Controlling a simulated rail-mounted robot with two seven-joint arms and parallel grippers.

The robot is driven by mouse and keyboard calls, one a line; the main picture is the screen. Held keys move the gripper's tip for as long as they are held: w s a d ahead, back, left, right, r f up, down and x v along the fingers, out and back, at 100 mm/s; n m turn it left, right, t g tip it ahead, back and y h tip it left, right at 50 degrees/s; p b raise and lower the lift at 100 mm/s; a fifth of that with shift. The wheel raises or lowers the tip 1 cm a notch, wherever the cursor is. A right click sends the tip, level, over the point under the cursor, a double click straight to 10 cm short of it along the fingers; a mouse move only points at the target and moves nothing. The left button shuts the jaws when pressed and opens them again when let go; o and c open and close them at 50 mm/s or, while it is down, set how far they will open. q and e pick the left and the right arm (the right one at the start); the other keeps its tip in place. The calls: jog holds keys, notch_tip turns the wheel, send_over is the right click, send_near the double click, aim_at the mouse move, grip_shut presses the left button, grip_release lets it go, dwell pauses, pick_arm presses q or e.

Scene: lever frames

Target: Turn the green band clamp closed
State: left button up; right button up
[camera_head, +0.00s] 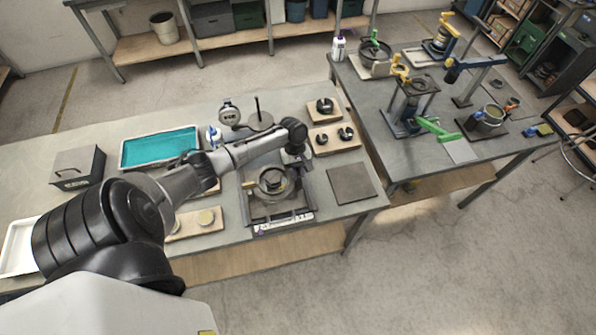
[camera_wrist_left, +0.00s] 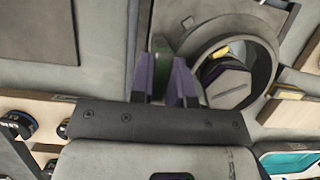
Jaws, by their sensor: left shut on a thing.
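The green band clamp shows in the left wrist view as a small green piece (camera_wrist_left: 162,44) beside a grey metal ring (camera_wrist_left: 270,68); most of it is hidden by my fingers. My left gripper (camera_wrist_left: 170,75) has purple fingers shut on this green piece, just outside the ring. In the head view my left gripper (camera_head: 296,161) reaches down at the far right side of the round fixture (camera_head: 272,182). The green part cannot be made out there. A dark piece with a yellow mark (camera_wrist_left: 222,75) sits inside the ring. My right gripper is not in view.
Wooden boards with black knobs (camera_head: 331,138) lie behind the fixture, and a flat grey plate (camera_head: 352,184) lies to its right. A teal tray (camera_head: 160,148) and dark box (camera_head: 78,168) stand left. A second table carries a green lever (camera_head: 437,130) and other fixtures.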

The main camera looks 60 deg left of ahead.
pick_arm(q)
grip_shut()
